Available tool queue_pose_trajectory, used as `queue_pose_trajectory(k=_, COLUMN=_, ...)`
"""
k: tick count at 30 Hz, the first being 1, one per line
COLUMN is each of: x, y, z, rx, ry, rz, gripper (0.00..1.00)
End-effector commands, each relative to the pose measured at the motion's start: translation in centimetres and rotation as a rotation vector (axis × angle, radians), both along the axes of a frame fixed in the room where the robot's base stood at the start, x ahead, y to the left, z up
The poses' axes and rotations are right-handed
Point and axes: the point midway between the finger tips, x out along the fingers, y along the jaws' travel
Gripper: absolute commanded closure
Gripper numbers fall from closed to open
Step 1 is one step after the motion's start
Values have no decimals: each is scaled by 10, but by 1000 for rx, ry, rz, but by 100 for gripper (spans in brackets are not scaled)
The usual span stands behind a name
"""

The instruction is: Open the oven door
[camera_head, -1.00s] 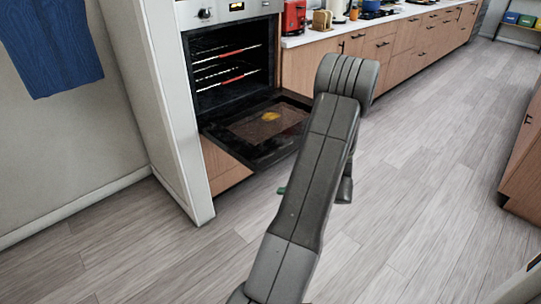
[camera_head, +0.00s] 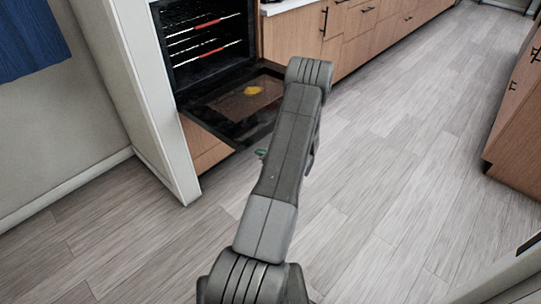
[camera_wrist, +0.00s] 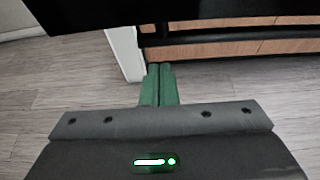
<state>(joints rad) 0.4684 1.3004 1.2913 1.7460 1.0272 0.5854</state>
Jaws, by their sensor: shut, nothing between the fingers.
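The oven (camera_head: 203,38) stands in a tall white-sided unit at the upper left of the head view, with its racks showing inside. Its door (camera_head: 217,108) is folded down and lies about level, with a yellow reflection on its inner face. In the wrist view the dark door (camera_wrist: 180,12) spans the top, above and beyond my gripper. My gripper (camera_wrist: 160,68) has its green fingers together with nothing between them. In the head view it is mostly hidden behind my arm, with a bit of green showing near the door's front. I see no contact with the door.
A white side panel (camera_head: 147,100) stands left of the oven, with a blue cloth (camera_head: 28,38) on the wall beyond. Wooden cabinets (camera_head: 330,40) run off to the right. Another wooden cabinet (camera_head: 515,130) is at the right edge. The floor (camera_head: 400,150) between is clear.

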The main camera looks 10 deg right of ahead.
Motion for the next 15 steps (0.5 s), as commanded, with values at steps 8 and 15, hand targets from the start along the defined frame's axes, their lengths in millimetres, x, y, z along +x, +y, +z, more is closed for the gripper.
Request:
queue_pose_trajectory(k=8, x=0, y=0, z=37, rx=-1, ry=-1, rz=1, gripper=100)
queue_pose_trajectory(k=15, x=0, y=0, z=41, rx=0, ry=1, rz=1, gripper=100)
